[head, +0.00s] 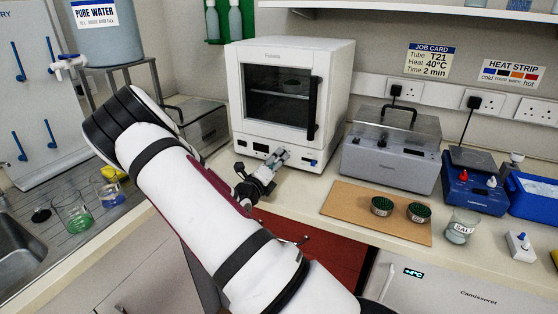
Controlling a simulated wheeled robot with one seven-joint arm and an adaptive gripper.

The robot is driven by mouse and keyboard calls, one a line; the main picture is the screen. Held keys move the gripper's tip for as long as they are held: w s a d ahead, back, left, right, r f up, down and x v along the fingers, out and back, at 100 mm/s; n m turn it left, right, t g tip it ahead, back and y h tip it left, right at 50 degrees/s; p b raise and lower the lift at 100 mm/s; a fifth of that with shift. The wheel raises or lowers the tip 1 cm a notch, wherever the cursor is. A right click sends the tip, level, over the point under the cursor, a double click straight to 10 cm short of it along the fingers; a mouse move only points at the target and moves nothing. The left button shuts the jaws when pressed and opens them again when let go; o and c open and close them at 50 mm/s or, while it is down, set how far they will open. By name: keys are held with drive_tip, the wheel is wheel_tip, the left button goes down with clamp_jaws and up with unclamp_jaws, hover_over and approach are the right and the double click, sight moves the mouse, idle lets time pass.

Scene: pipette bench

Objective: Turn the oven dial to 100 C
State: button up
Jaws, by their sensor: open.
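The white oven (338,100) stands on the bench in the head view, with its glass door shut and a black vertical handle at the door's right. Its lower front panel has a small dark display (260,148) at the left and a small blue part (313,162) at the right. My gripper (280,156) is open in front of the middle of this panel, its fingers pointing at it. The dial is not clearly seen; the fingers cover that part of the panel. I cannot tell whether they touch anything.
A grey lidded bath (390,160) stands right of the oven. A brown board (350,207) with two dark round pots lies in front of it. A salt jar (461,228) and a blue device (474,192) are further right. Left are a sink and beakers (74,215).

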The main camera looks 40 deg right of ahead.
sight(282, 155)
drive_tip(key=shift+x, duration=1.15)
clamp_jaws()
drive_tip(key=shift+m+p, duration=0.3)
drive_tip(key=m+p, duration=0.4)
drive_tip(key=shift+r+m, duration=0.1)
drive_tip(key=shift+m, duration=0.2)
drive_tip(key=m+p, duration=0.2)
drive_tip(key=m, duration=0.1)
drive_tip(key=shift+a+m, duration=0.1)
drive_tip(key=shift+m, duration=0.2)
drive_tip(key=shift+w+m+p, duration=0.15)
drive_tip(key=shift+m+p, duration=0.9)
drive_tip(key=shift+m, duration=0.45)
